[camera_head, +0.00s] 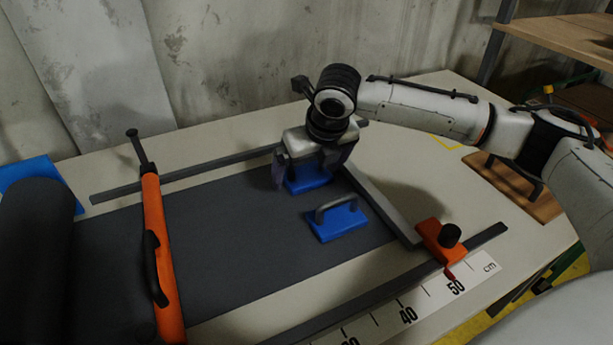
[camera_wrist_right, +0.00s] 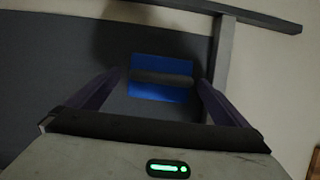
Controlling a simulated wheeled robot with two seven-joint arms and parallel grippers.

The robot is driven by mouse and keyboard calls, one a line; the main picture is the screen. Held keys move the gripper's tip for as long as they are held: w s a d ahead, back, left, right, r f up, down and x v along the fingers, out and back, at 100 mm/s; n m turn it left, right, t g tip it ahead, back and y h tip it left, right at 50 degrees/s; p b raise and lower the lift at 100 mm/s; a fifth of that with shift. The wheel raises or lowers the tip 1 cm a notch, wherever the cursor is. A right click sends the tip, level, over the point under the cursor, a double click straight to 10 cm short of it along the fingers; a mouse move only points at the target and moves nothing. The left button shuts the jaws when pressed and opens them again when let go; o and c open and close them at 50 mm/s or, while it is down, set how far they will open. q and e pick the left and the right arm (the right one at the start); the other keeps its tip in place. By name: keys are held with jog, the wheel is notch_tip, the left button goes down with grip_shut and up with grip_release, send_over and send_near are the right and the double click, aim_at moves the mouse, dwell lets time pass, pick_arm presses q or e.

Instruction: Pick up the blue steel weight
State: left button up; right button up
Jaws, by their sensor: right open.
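Two blue steel weights with grey bar handles lie on the dark grey sheet. The nearer blue weight (camera_head: 338,221) is in full view in the head view. The farther blue weight (camera_head: 309,181) is partly hidden under my right gripper (camera_head: 309,178). In the right wrist view a blue weight (camera_wrist_right: 160,91) with its handle lies between the two fingers of my right gripper (camera_wrist_right: 162,82). The fingers are apart, one on each side of the handle, and the gripper is open. I cannot tell how far the fingertips are above the weight. My left gripper is not in view.
A dark grey fabric sheet (camera_head: 231,240) lies on the pale table (camera_head: 240,129). An orange bar with a black handle (camera_head: 163,260) crosses it at left. A metal straightedge (camera_head: 385,207) with an orange block (camera_head: 436,240) stands right, by a centimetre scale (camera_head: 430,298). A dark roll (camera_head: 35,250) is far left.

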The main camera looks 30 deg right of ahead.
jog(key=c, duration=1.8)
jog(key=shift+w+r, duration=0.15)
jog(key=shift+r, duration=0.05)
jog(key=shift+c, duration=1.1)
